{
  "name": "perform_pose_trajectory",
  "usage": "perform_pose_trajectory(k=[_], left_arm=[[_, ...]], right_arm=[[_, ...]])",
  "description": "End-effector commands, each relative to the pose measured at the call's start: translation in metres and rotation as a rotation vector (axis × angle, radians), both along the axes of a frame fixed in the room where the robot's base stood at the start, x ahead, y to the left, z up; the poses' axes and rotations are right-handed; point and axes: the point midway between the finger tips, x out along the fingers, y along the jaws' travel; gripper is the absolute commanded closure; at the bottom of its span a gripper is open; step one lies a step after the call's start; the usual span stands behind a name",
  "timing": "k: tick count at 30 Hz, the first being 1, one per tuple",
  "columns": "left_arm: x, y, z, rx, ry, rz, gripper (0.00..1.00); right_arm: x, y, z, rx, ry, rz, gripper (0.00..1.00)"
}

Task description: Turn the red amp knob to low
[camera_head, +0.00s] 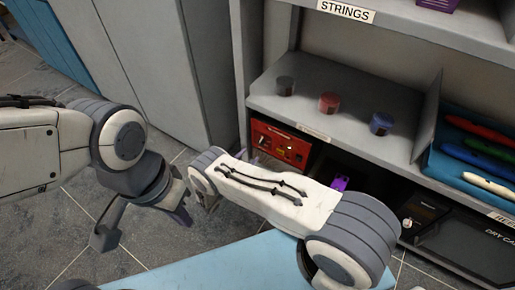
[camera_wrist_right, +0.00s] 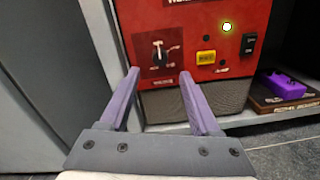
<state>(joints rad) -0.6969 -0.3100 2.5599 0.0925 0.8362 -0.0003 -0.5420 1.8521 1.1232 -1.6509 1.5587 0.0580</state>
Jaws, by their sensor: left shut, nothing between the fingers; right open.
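The red amp (camera_head: 275,140) sits on the lower shelf in the head view, partly hidden by my right arm. In the right wrist view its red front panel (camera_wrist_right: 190,25) shows a small dark knob (camera_wrist_right: 158,50) with a pale scale beside it; its lettering is too small to read. My right gripper (camera_wrist_right: 159,74) is open, its two purple fingers pointing at the panel. The knob appears between and just above the fingertips; contact cannot be told. My left gripper (camera_head: 184,218) is shut and empty, low over the floor at the left, away from the amp.
A purple pedal (camera_wrist_right: 284,86) stands further right. Three small jars, including a blue one (camera_head: 381,123), stand on the shelf above.

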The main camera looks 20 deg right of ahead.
Motion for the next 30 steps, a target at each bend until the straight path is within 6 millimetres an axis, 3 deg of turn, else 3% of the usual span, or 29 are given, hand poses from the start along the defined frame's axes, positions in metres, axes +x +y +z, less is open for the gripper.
perform_pose_trajectory(k=[3,10,23,28,30], left_arm=[[0.000,0.000,-0.006,0.000,0.000,0.000,1.00],[0.000,0.000,-0.012,0.000,0.000,0.000,1.00],[0.000,0.000,-0.012,0.000,0.000,0.000,1.00],[0.000,0.000,-0.012,0.000,0.000,0.000,1.00],[0.000,0.000,-0.012,0.000,0.000,0.000,1.00]], right_arm=[[0.014,-0.021,-0.001,0.001,-0.001,-0.005,0.37],[0.033,-0.048,-0.001,0.002,0.000,-0.004,0.37],[0.040,-0.056,0.000,0.001,0.001,-0.001,0.37],[0.039,-0.055,0.000,0.001,0.001,-0.001,1.00],[0.039,-0.055,0.000,0.001,0.001,-0.001,1.00]])
